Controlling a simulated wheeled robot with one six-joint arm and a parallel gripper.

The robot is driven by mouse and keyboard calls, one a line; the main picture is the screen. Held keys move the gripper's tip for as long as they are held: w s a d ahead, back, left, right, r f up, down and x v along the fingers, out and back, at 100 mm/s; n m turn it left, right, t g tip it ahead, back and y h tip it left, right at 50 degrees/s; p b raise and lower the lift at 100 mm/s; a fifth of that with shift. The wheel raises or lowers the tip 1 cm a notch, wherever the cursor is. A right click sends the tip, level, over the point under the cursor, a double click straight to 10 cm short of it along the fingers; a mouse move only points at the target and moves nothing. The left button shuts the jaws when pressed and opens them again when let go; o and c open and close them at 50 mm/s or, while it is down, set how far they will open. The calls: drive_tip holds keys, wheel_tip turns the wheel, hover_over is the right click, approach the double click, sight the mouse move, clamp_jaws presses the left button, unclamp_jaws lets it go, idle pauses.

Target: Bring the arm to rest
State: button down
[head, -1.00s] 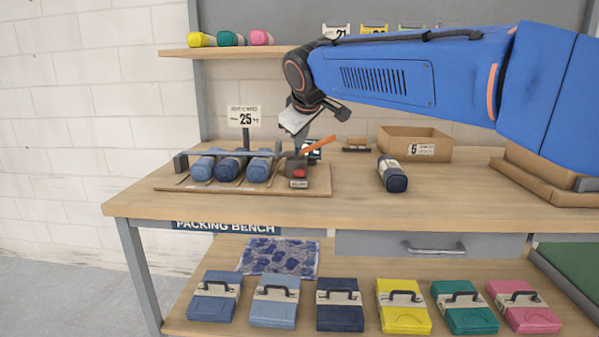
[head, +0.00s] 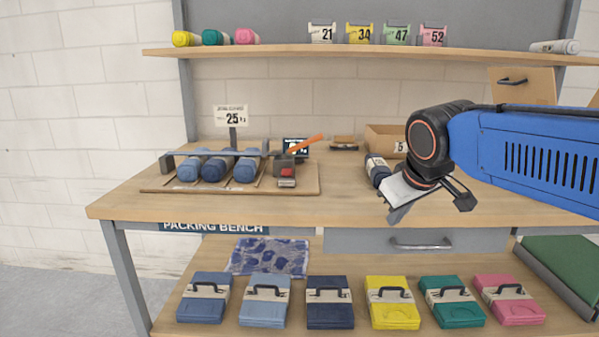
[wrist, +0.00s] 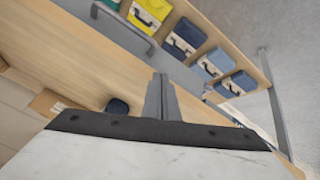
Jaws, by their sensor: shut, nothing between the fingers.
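My gripper (head: 397,215) is at the right of the head view, in the air over the front part of the bench top (head: 300,207). It points down and to the left. In the wrist view its two fingers (wrist: 161,82) are together with nothing between them. A dark navy roll with a pale band (head: 376,170) lies on the bench just behind and left of my gripper in the picture. The roll's dark end (wrist: 117,106) shows beside the fingers in the wrist view.
A cardboard box (head: 380,138) is behind my arm. Several coloured cases (head: 393,303) lie on the lower shelf. The bench's front middle is clear.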

drive_tip(key=s+d+f+m+g, duration=0.1)
drive_tip(key=s+d+f, duration=0.3)
drive_tip(key=s+f, duration=0.4)
drive_tip(key=s+d+f+m, duration=0.4)
drive_tip(key=s+f, duration=0.4)
drive_tip(key=s, duration=0.4)
drive_tip(key=shift+f+g, duration=0.4)
drive_tip(key=shift+w, duration=0.1)
